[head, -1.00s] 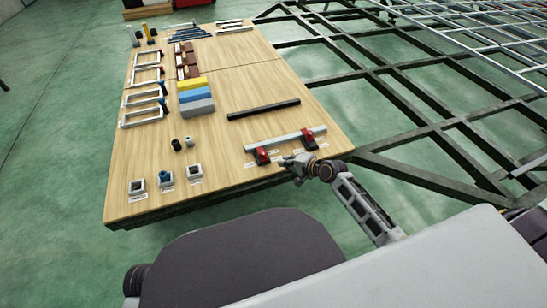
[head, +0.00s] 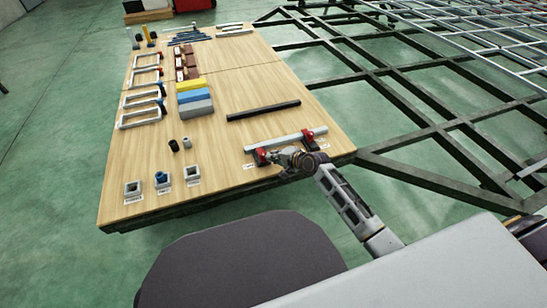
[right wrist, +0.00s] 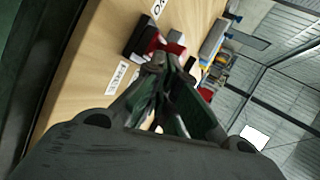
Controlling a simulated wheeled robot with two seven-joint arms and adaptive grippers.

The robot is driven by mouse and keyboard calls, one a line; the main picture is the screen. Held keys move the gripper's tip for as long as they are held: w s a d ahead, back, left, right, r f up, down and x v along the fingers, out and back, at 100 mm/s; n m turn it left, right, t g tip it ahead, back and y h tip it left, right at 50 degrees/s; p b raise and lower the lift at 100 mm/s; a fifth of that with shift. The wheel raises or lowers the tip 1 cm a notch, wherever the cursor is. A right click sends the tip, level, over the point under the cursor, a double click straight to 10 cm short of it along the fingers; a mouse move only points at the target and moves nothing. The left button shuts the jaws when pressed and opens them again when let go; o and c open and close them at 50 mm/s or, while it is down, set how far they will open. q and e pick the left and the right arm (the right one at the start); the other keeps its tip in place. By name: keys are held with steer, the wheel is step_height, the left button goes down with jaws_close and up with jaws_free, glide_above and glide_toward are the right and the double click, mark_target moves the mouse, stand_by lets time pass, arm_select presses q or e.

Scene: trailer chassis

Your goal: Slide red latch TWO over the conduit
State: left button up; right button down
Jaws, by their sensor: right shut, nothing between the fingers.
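A pale grey bar, which I take for the conduit (head: 285,141), lies across the near right part of the wooden table. One red latch (head: 260,155) is at its left end, and another red latch (head: 307,137) is near its right end. I cannot read which is TWO. My right gripper (head: 277,156) is shut and empty, low over the table just right of the left latch. In the right wrist view its fingertips (right wrist: 170,62) are close to a red and black latch (right wrist: 147,41); I cannot tell whether they touch. My left gripper is not in view.
The wooden table (head: 225,180) also holds a black bar (head: 263,111), small square sockets (head: 192,175) at the front left, coloured blocks (head: 194,96) and clamps (head: 140,118). A dark chassis frame (head: 400,106) stands to the right. The table's middle is mostly clear.

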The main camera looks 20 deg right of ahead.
steer(key=shift+w, duration=0.1)
stand_by(0.3)
steer(key=shift+w+a, duration=0.1)
steer(key=shift+w, duration=2.1)
